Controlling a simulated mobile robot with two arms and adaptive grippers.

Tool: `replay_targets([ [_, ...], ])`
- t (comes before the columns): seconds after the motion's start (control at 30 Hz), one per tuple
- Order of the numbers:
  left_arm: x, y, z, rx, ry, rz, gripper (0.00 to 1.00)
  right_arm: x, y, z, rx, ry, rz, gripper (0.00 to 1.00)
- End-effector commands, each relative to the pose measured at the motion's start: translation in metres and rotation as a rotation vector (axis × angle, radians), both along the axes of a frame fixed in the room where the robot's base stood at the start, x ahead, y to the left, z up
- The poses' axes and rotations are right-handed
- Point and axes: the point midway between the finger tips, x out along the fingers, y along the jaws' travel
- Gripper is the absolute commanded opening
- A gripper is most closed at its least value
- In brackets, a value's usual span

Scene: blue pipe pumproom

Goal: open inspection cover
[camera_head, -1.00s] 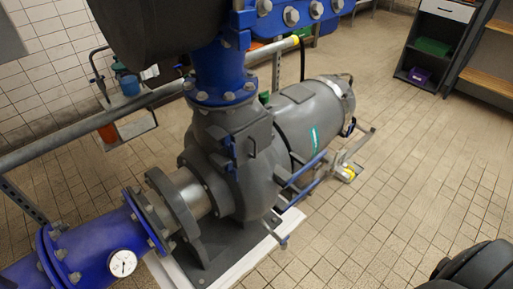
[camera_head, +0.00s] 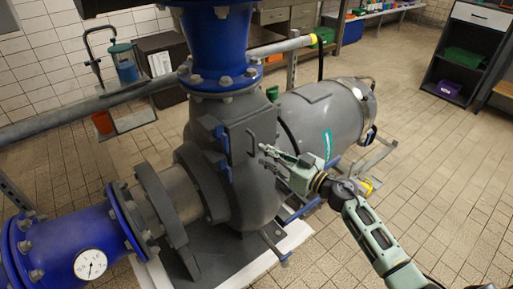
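The inspection cover (camera_head: 252,137) is a grey, roughly square plate on the side of the grey pump casing (camera_head: 205,170). It has a small bar handle on its face and blue fittings (camera_head: 222,150) along its left edge. The cover looks shut against the casing. My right gripper (camera_head: 267,154) reaches in from the right, just right of and slightly below the handle. Its fingers look apart, with nothing between them. Contact with the cover cannot be made out. My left gripper is not in view.
The grey motor (camera_head: 325,118) sits behind my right gripper. A blue vertical pipe (camera_head: 215,50) rises above the casing, and a blue pipe with a gauge (camera_head: 90,264) lies at lower left. A grey rail (camera_head: 90,108) runs behind the pump.

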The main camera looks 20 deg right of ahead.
Motion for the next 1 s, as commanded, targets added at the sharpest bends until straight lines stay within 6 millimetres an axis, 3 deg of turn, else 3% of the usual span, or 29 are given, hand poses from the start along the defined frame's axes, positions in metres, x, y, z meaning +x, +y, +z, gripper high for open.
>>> replay_targets([
  [0.2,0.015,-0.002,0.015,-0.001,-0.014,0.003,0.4,0.032,0.02,0.0,0.005,-0.002,-0.002,0.17],
  [0.4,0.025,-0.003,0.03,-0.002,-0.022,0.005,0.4,0.05,0.031,-0.001,0.003,-0.001,-0.004,0.17],
  [0.73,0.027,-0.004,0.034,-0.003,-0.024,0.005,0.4,0.054,0.033,0.0,0.002,0.001,-0.004,0.17],
  [0.93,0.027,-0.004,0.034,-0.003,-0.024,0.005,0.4,0.054,0.033,0.0,0.002,0.001,-0.004,0.0],
  [1.0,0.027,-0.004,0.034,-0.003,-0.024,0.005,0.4,0.054,0.033,0.0,0.002,0.001,-0.004,0.0],
])
